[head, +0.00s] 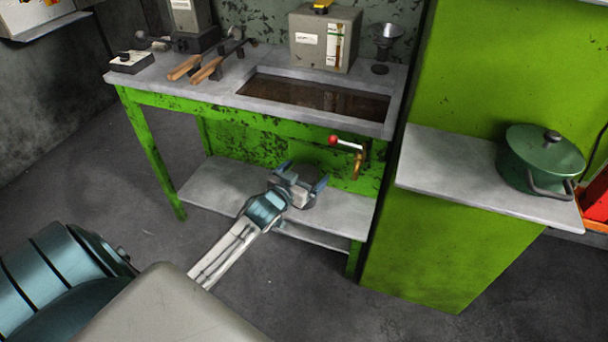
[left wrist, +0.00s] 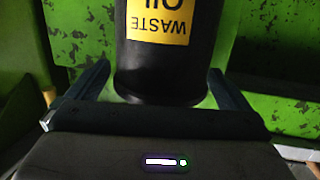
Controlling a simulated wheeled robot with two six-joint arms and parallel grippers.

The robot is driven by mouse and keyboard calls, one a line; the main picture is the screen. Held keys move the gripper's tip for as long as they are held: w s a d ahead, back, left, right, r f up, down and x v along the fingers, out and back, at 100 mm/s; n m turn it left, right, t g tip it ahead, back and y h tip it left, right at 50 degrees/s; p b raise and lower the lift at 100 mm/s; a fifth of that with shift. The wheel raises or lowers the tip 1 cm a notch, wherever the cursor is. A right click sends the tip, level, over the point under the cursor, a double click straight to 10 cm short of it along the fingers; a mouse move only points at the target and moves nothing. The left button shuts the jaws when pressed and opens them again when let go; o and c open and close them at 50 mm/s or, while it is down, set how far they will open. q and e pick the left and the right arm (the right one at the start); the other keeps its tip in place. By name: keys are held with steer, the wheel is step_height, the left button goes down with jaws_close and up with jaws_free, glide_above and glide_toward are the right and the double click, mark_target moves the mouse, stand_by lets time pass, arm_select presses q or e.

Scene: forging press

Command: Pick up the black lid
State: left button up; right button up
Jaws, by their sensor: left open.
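A black can with a yellow "WASTE OIL" label (left wrist: 165,20) stands between the fingers of my left gripper (left wrist: 158,88) in the left wrist view, where the label reads upside down. The can's rounded black end (left wrist: 165,85), nearest the gripper, looks like its lid, but I cannot make out a seam. In the head view my left gripper (head: 303,176) is open over the lower shelf of the green bench, its fingers on either side of the dark can top (head: 310,173). Gaps show beside the can in the wrist view. My right gripper is out of view.
The green bench (head: 150,150) has a sink-like basin (head: 318,98) above the lower shelf (head: 215,183). A red-knobbed tap lever (head: 334,141) hangs close above the gripper. A green pot (head: 540,160) stands on the right counter (head: 450,168). The floor in front is clear.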

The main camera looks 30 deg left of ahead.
arm_select(q)
steer(key=c, duration=1)
